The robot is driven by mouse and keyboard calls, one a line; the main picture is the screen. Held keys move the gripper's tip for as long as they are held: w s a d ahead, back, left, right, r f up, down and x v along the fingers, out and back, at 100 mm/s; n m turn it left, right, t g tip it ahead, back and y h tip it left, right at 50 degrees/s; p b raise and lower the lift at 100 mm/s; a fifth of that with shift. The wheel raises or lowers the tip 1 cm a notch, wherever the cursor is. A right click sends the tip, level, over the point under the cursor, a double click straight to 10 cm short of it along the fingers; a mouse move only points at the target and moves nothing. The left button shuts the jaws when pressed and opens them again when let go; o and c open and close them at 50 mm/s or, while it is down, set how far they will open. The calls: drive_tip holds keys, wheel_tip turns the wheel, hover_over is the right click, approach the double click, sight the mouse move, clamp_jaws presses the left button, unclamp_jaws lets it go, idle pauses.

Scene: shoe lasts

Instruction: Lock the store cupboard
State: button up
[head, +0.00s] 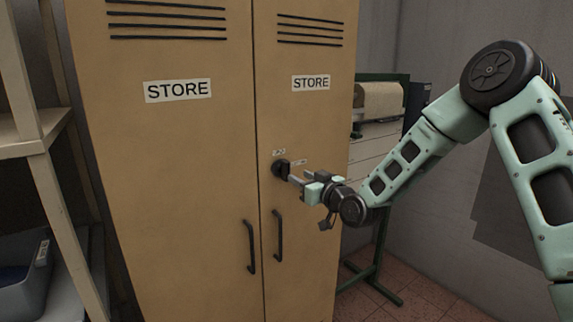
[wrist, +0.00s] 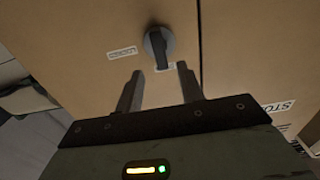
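The store cupboard (head: 190,180) is tan, with two doors that look closed, each with a STORE label. A dark round lock knob (head: 280,169) with a raised grip bar sits on the right door, above the handles, with small labels beside it. It also shows in the wrist view (wrist: 158,46), where its bar points down toward the fingers. My gripper (head: 294,179) is in front of the knob. In the wrist view my gripper (wrist: 158,88) is open, its two fingers apart with the bar's end at the gap between their tips. I cannot tell whether they touch it.
Two dark vertical handles (head: 250,247) (head: 278,236) are below the knob. A shelf rack (head: 40,150) with a grey bin (head: 22,278) stands at left. A green-framed stand with a paper roll (head: 380,101) is behind my arm at right.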

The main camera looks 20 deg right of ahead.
sight(288, 171)
drive_tip(key=p+x, duration=0.2)
drive_tip(key=x, duration=0.6)
drive_tip(key=shift+w+p, duration=0.15)
drive_tip(key=shift+p, duration=0.15)
clamp_jaws()
